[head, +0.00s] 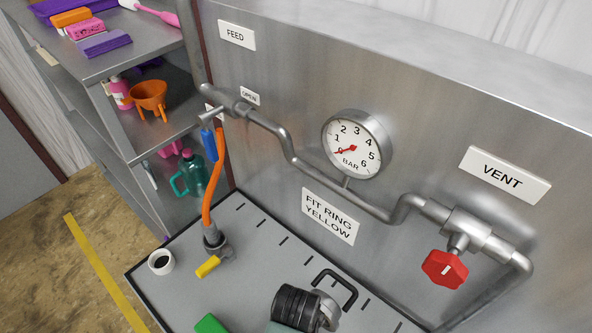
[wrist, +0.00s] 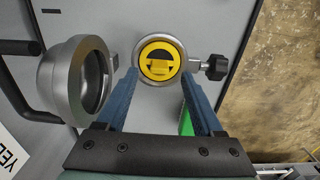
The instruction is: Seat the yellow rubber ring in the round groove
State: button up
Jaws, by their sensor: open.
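The yellow ring (wrist: 146,52) shows in the wrist view, within the rim of a round metal fitting (wrist: 183,60) that has a black knob at its right. A dark gap and more yellow show inside the ring. I cannot tell whether the ring lies flat in a groove. My gripper (wrist: 160,95) is open, its two blue fingers reaching toward the fitting, with nothing held between them. The ring is hidden in the head view. A hollow metal cup (wrist: 72,85) stands left of the fingers.
A black handle (head: 346,287) rises from the grey bench. A green object (head: 210,324) lies at the front edge. Bare bench lies between the hose end and the handle.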

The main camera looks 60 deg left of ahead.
notch_tip(320, 180, up, 8)
jog(key=shift+r, duration=0.15)
dwell(0.7)
